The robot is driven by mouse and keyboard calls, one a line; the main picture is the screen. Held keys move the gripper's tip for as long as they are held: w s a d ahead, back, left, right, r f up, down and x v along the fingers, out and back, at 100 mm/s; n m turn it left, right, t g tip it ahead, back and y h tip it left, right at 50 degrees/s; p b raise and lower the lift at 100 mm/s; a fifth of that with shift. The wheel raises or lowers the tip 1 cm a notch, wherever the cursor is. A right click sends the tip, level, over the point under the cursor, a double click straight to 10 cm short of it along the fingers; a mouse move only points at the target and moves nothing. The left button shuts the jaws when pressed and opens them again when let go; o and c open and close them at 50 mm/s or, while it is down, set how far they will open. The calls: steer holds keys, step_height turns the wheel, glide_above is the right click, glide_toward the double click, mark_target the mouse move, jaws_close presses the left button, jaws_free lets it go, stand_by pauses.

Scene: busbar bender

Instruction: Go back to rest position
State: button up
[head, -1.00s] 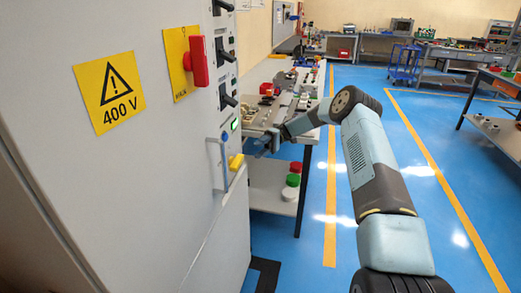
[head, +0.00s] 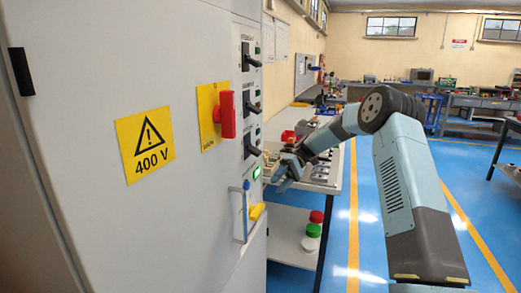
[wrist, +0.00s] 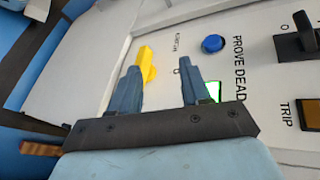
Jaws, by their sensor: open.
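My gripper (head: 285,172) hangs in front of the edge of a grey cabinet (head: 85,215), at the right of its panel. In the wrist view my gripper (wrist: 162,88) is open, its two blue fingers apart with nothing between them. Beyond the fingers are a yellow handle (wrist: 147,64), a blue button (wrist: 213,43) beside the words PROVE DEAD, and a lit green indicator (wrist: 214,90) partly hidden by the right finger. My gripper appears apart from the panel, though the exact gap is hard to tell.
The cabinet carries a red switch handle (head: 226,114), several black levers (head: 251,100) and a vertical bar handle (head: 245,212). A bench (head: 335,178) with loose parts stands behind my gripper. Blue floor (head: 378,240) is open to the right.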

steer(key=s+d+r+m+t+h, duration=0.2)
steer(key=s+d+r+t+h, duration=0.15)
steer(key=s+r, duration=0.55)
steer(key=s+d+r+m+t+h, duration=0.25)
steer(key=s+r+t, duration=0.35)
steer(key=s, duration=0.4)
steer(key=s+d+r+m+t+h, duration=0.1)
steer(key=s+d+t, duration=0.2)
steer(key=s, duration=0.7)
steer(key=s+d+r+m+t+h, duration=0.1)
steer(key=s+d+r+m+t, duration=0.1)
steer(key=s+d, duration=0.5)
steer(key=s+t, duration=0.1)
steer(key=s, duration=0.2)
steer(key=shift+s+d+h, duration=0.15)
steer(key=shift+h, duration=0.25)
steer(key=shift+t, duration=0.25)
